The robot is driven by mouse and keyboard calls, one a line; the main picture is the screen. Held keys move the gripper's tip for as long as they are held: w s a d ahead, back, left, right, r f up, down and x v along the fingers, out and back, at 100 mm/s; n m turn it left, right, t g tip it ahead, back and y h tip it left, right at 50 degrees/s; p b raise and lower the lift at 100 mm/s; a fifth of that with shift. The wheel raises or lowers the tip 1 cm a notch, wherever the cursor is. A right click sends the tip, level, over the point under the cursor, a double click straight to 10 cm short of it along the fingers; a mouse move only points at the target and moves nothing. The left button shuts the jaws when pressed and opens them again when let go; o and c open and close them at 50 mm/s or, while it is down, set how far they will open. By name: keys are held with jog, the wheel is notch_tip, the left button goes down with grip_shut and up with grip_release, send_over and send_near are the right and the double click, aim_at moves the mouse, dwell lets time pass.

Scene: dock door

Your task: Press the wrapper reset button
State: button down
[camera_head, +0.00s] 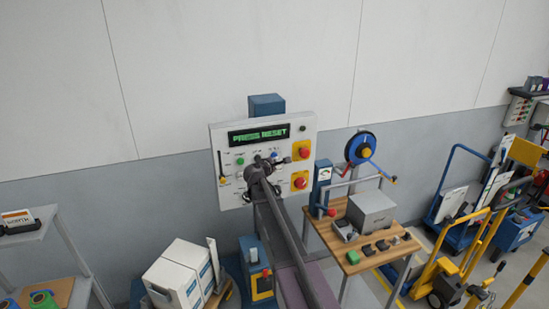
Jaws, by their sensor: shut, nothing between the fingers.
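The wrapper's white control panel (222,138) stands upright against the wall. Its display (259,134) reads "PRESS RESET" in green. Below the display are a green button (239,162) and a small blue button (274,154). Two red buttons on yellow plates, an upper one (304,152) and a lower one (300,183), are at the panel's right side. The labels are too small to read, so I cannot tell which button is the reset. My gripper (264,161) is shut and empty in front of the panel's middle, hiding part of it. I cannot tell whether it touches the panel.
A wooden bench (348,265) with a grey box (371,211) and small items stands right of my arm. White cartons (180,270) are at the lower left, near a shelf rack (30,241). Yellow and blue carts (452,270) fill the far right.

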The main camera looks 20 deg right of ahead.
jog(key=shift+w, duration=0.2)
jog(key=shift+w, duration=0.25)
jog(key=shift+w, duration=0.5)
dwell(1.1)
jog(key=shift+s, duration=0.15)
dwell(0.3)
jog(key=shift+s, duration=0.8)
jog(key=shift+s, duration=0.1)
jog(key=s, duration=0.4)
jog(key=shift+s+d, duration=0.1)
jog(key=shift+s, duration=0.3)
jog(key=shift+f, duration=0.1)
dwell(0.7)
